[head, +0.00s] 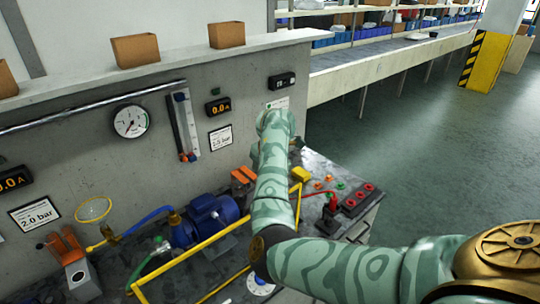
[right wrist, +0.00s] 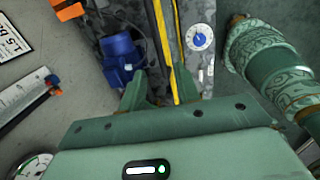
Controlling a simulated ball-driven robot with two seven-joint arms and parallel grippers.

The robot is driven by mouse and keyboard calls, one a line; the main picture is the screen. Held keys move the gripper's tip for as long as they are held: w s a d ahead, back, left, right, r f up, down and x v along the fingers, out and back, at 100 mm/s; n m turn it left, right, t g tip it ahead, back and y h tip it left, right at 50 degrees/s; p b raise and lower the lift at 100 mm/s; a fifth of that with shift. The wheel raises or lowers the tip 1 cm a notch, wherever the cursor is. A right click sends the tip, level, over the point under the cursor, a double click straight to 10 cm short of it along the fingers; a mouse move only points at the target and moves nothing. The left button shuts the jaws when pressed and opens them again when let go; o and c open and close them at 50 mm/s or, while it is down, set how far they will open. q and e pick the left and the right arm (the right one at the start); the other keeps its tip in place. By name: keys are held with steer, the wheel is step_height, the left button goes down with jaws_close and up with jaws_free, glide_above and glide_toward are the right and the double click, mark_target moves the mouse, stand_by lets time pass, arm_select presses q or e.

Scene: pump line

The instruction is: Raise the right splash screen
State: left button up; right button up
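A yellow tube frame (head: 203,244), which I take to be the splash screen, lies low over the bench in front of the blue pump motor (head: 207,218). My right arm covers part of it, and I cannot make out a pane. In the right wrist view, yellow bars (right wrist: 162,38) run down the picture towards my right gripper (right wrist: 160,90). Its two green fingers are apart, one on each side of the bars' line. I cannot tell whether they touch a bar. In the head view this gripper is hidden by my arm. My left gripper is not in view.
The wall behind holds a round gauge (head: 131,121), a flow tube (head: 185,127) and displays. A red-button box (head: 362,199) and a red lever (head: 330,214) stand on the bench at right. A dial (right wrist: 200,37) shows beside the bars. Open floor lies at right.

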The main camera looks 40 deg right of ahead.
step_height(320, 180, up, 12)
steer(key=s+p, duration=0.2)
steer(key=p, duration=0.1)
steer(key=shift+s+f, duration=0.15)
steer(key=shift+s, duration=0.05)
steer(key=shift+d, duration=0.1)
